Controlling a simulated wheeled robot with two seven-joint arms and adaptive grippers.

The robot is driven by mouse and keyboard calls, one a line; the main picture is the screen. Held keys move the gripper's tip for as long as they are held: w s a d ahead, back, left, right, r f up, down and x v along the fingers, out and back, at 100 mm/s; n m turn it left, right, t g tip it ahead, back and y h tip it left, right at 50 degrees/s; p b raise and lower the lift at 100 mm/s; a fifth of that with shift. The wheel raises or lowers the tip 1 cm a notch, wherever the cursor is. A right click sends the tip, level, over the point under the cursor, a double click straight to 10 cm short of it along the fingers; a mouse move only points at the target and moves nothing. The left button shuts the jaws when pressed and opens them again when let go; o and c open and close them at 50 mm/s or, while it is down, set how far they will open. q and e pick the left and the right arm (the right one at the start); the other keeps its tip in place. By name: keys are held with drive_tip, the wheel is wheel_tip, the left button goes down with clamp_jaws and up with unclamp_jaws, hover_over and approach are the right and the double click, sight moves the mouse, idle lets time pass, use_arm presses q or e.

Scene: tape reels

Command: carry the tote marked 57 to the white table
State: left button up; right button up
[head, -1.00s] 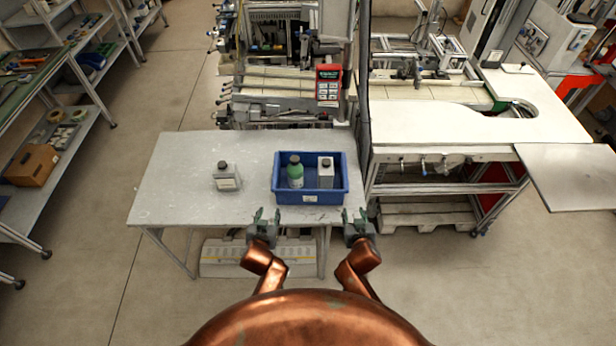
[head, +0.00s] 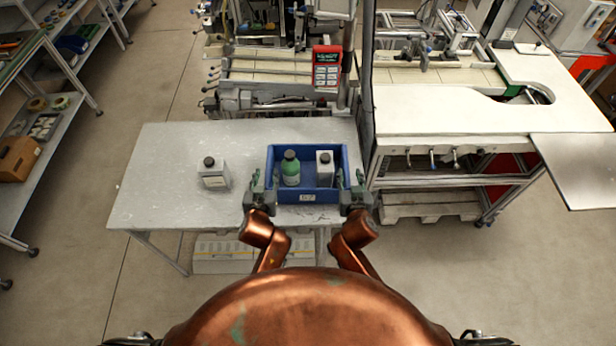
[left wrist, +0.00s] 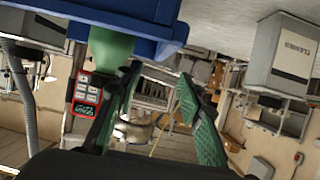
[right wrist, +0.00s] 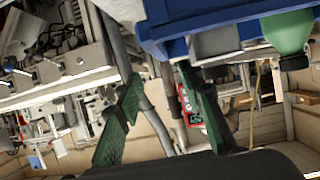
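A blue tote (head: 288,199) sits on the light grey table, near its front right. The small white label on its front is too small to read. A green bottle (head: 291,170) and a grey-white bottle (head: 324,170) stand in it. My left gripper (head: 256,182) is at the tote's front left corner, and my right gripper (head: 352,180) at its front right corner. Fingers are spread in the left wrist view (left wrist: 158,95) and right wrist view (right wrist: 160,100), with the blue tote wall (left wrist: 145,22) close by. Whether they touch it is unclear.
The light grey table (head: 150,180) also holds a grey-white bottle (head: 213,173) left of the tote. A white-topped bench (head: 430,110) stands to the right, with a grey panel (head: 580,165) beside it. Shelving (head: 50,140) stands at left. Floor is open on both sides.

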sight(269, 165)
use_arm(q)
drive_tip(key=shift+a+f+b, duration=0.1)
drive_tip(key=shift+f+b, duration=0.35)
drive_tip(key=shift+f, duration=0.25)
use_arm(e)
drive_tip(key=shift+w+a+f, duration=0.1)
drive_tip(key=shift+f, duration=0.6)
